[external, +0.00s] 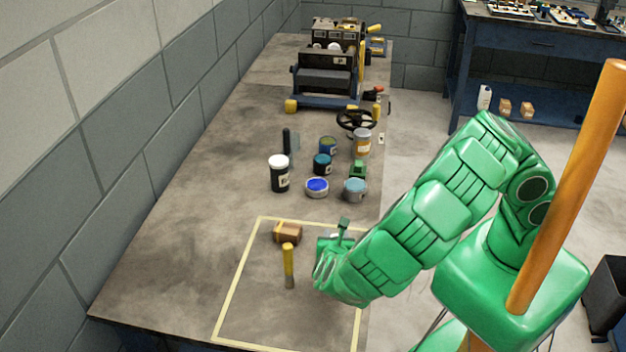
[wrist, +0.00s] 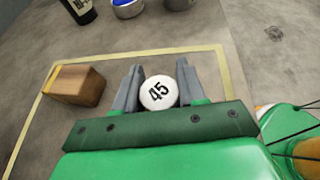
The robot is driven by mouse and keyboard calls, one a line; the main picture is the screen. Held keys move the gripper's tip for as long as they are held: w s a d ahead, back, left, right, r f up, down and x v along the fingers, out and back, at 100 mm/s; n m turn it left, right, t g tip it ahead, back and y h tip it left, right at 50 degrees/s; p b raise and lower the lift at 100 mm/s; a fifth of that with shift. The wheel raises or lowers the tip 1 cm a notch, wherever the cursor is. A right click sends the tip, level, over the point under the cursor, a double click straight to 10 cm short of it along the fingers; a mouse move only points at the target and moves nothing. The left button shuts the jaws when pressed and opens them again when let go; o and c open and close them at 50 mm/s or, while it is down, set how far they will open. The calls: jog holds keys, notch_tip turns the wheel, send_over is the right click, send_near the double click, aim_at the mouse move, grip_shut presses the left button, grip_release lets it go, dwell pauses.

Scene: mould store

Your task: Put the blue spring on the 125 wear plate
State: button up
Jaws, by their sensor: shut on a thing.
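My gripper (wrist: 158,92) has its two grey fingers around a white round piece marked 45 (wrist: 158,95), which fills the space between them. It is shut on this piece. In the external view my gripper (external: 335,236) is low over the right side of the yellow-taped area, and its fingertips are hard to make out. I cannot pick out a blue spring or a plate marked 125 in either view; my arm and gripper hide part of the bench.
A brown box (external: 287,232) lies left of my gripper, also in the wrist view (wrist: 75,85). A yellow-and-grey cylindrical thing (external: 289,262) is nearby. Several cans, including a blue-topped one (external: 317,187), and a black handwheel (external: 356,120) stand farther back. The taped area's front is clear.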

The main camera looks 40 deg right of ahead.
jog(key=o, duration=1.1)
jog(key=shift+s+r, duration=0.1)
jog(key=shift+r, duration=0.05)
jog(key=shift+v, duration=3.7)
